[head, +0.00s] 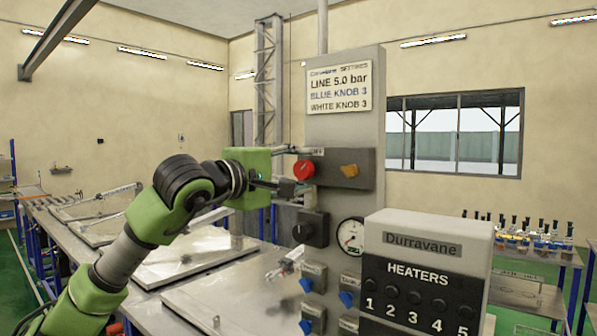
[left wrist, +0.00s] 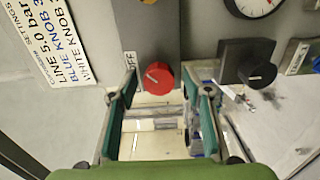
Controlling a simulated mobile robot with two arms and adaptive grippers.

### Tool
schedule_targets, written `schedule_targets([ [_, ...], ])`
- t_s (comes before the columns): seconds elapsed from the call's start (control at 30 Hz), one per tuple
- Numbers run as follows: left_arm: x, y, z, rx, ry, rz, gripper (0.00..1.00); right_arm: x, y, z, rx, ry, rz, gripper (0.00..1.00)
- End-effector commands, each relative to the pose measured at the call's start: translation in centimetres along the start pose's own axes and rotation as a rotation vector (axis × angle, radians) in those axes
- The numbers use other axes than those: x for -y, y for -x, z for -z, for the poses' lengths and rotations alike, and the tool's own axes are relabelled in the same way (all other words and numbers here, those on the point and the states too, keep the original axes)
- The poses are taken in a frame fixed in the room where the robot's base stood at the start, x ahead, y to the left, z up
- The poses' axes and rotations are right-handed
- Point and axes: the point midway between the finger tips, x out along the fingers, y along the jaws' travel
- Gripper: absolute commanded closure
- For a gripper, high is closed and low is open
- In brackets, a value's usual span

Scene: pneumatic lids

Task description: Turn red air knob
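The red air knob (head: 303,169) sits on a grey box on the upright panel; a white pointer mark shows on its face in the left wrist view (left wrist: 158,78). My left gripper (head: 288,171) is just left of the knob in the head view. In the left wrist view its two fingers (left wrist: 167,88) stand apart, one on each side of the knob's front. The gripper is open and empty; I see gaps between the fingers and the knob. My right gripper is not in view.
An orange knob (head: 349,170) shares the grey box. A black knob (head: 311,229), a gauge (head: 350,237) and blue knobs (head: 306,285) are below. The settings sign (head: 339,88) is above. A heater box (head: 425,265) juts out at right. Metal tables stand behind my left arm.

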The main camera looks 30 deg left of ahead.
Motion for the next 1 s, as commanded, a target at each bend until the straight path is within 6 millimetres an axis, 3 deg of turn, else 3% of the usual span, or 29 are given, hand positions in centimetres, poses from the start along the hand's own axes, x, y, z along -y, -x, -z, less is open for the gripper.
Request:
schedule_targets([
  [0.37, -0.1, 0.6, 0.1, -0.002, 0.001, -0.002, 0.56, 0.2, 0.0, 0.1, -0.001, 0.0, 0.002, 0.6],
  [0.73, 0.0, 7.2, 0.2, -0.006, -0.004, 0.0, 0.56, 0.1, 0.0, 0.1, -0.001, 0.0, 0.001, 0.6],
  [1.0, 0.0, 10.4, 0.2, -0.006, -0.003, 0.0, 0.56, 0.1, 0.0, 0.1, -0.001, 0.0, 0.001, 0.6],
])
